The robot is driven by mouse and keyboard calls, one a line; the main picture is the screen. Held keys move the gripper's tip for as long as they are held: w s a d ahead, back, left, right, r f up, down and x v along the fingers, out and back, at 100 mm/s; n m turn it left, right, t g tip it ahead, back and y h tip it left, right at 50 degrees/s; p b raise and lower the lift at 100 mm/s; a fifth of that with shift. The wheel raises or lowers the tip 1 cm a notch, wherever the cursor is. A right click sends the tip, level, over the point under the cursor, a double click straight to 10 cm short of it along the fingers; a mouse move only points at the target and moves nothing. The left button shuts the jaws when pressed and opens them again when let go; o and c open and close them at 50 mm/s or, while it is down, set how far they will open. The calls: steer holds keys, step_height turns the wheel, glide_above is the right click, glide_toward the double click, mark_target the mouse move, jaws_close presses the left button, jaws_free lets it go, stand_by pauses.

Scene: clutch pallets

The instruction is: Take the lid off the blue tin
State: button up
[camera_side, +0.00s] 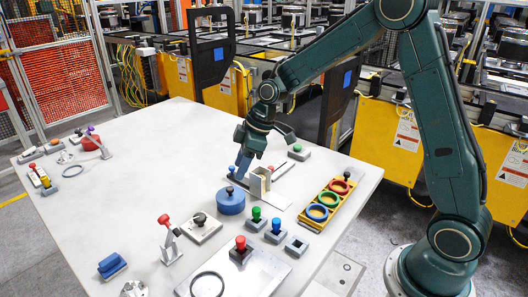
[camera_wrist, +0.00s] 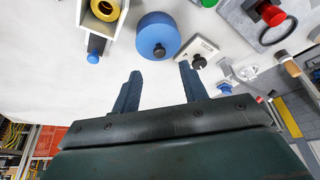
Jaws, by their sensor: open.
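The blue tin (camera_side: 231,205) stands upright on the white table with its blue lid on, and a black knob (camera_side: 230,190) sits in the middle of the lid. In the wrist view the tin (camera_wrist: 158,28) is at the top centre, with its black knob (camera_wrist: 159,50) facing me. My gripper (camera_side: 240,166) is open and empty, pointing down above and slightly behind the tin in the side view. In the wrist view the two fingertips (camera_wrist: 158,70) are spread apart just below the knob in the picture, not touching it.
A pale open box (camera_side: 260,182) stands close beside the tin at its right. A light block with a dark knob (camera_side: 200,224) is near its front left. A yellow tray (camera_side: 335,188) with coloured rings lies to the right. The table's left middle is clear.

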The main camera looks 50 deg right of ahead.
mark_target(230, 188)
steer(key=shift+x, duration=1.1)
steer(key=shift+x, duration=2.55)
steer(key=shift+w, duration=0.1)
jaws_close()
